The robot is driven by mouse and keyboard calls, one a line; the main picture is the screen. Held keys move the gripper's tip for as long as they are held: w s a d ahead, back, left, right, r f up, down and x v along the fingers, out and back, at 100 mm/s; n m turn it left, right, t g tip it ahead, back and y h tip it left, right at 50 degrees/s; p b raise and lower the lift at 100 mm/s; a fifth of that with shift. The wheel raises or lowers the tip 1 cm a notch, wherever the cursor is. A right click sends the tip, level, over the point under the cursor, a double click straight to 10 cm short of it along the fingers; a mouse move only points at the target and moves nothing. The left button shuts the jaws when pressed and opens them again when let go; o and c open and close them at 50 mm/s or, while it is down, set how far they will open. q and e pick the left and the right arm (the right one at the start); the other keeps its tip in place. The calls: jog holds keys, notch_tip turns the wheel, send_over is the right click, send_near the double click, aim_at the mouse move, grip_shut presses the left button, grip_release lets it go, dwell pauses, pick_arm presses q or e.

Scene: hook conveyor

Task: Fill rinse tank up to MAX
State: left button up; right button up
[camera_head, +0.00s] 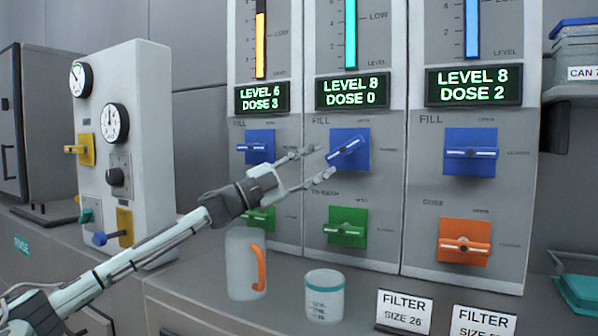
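Three tank panels stand side by side, each with a level gauge, a green-lit display and a blue FILL valve. The left display (262,97) reads LEVEL 6 DOSE 3, the middle display (352,91) LEVEL 8 DOSE 0, the right display (473,86) LEVEL 8 DOSE 2. The middle FILL valve (350,147) has its handle tilted; the left (257,147) and right (471,152) handles are level. I cannot read which panel is the rinse tank. My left gripper (320,162) is open, its fingers near the middle FILL handle; contact is unclear. My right gripper is out of view.
Below are green valves (345,228) and an orange valve (464,243). A jug with an orange handle (243,265), a cup (324,296) and FILTER signs (404,312) stand on the counter. A gauge box (147,150) stands left.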

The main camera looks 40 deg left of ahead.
pick_arm(q)
jog(key=shift+v, duration=2.25)
jog(key=shift+o, duration=0.3)
dwell(2.9)
